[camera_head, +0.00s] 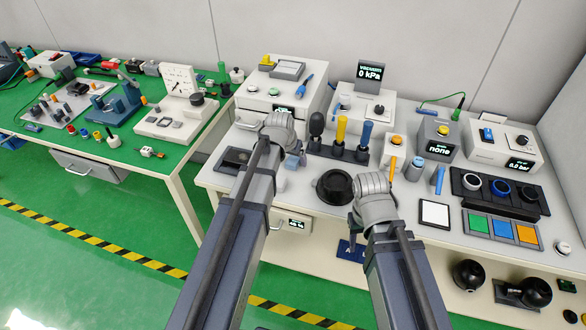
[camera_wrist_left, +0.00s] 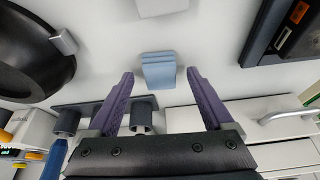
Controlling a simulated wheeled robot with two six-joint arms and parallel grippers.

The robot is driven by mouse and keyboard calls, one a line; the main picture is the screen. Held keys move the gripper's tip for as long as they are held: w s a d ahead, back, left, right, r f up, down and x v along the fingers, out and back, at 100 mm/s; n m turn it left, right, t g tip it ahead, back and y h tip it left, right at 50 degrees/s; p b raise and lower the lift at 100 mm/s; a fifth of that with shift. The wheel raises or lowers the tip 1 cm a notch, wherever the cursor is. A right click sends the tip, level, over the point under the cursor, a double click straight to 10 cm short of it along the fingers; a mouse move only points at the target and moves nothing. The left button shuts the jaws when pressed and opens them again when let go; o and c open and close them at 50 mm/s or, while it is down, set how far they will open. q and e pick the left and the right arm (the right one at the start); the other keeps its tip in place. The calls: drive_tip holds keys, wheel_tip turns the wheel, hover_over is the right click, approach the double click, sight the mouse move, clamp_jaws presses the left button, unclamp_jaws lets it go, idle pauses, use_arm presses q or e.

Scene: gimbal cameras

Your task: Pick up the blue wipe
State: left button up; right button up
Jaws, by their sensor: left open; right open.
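The blue wipe is a small light-blue folded stack; in the left wrist view the blue wipe (camera_wrist_left: 158,70) lies on the white bench top, ahead of and between the two purple fingers. My left gripper (camera_wrist_left: 160,82) is open and empty, with its fingers apart on either side of the wipe's line. In the head view the wipe (camera_head: 292,162) shows just beside my left gripper (camera_head: 284,148), partly hidden by it. My right gripper (camera_head: 355,218) is near the black bowl by the bench's front; its fingers are mostly hidden by my wrist.
A black bowl (camera_head: 334,187) stands right of the wipe. A black tray (camera_head: 233,160) is to the left. A rack with upright tools (camera_head: 338,152) and a white drawer unit (camera_head: 281,95) stand behind. A white block (camera_wrist_left: 160,6) lies close to the wipe.

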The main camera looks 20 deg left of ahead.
use_arm(q)
clamp_jaws()
idle(0.8)
